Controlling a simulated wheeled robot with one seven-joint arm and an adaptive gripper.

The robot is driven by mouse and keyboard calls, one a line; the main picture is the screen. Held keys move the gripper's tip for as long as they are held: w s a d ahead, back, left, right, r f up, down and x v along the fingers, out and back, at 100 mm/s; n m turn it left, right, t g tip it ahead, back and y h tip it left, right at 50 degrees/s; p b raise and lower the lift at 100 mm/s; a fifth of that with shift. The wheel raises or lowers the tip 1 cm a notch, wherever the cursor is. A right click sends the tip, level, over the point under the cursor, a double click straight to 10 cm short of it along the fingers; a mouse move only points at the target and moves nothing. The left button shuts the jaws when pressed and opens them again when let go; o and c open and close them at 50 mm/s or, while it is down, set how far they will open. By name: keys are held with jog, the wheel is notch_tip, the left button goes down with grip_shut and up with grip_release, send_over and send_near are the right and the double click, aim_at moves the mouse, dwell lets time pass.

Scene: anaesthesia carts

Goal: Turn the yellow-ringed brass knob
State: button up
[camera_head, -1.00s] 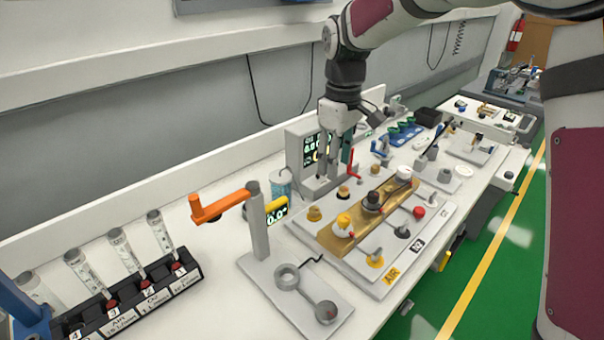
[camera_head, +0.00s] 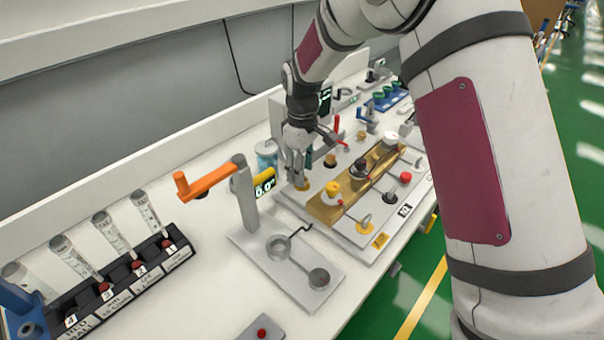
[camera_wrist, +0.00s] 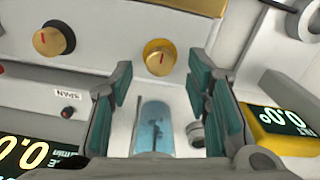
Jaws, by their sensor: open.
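The yellow-ringed brass knob (camera_wrist: 159,57) stands on the light panel, at the upper middle of the wrist view. It lies between the lines of my gripper's fingertips (camera_wrist: 161,66), with clear space on both sides. My gripper is open and holds nothing. I cannot tell how far the fingertips are above the knob.
A blue-liquid container (camera_wrist: 155,130) and a yellow meter (camera_wrist: 285,125) are close by. The orange crank (camera_head: 205,181) stands left of my gripper. A brass plate (camera_head: 325,208) carries more fittings.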

jog(key=shift+f, duration=1.15)
grip_shut()
jog(key=shift+m, duration=0.3)
jog(key=m, duration=0.4)
jog(key=shift+b, duration=0.3)
jog(key=m, duration=0.5)
jog(key=shift+m, duration=0.4)
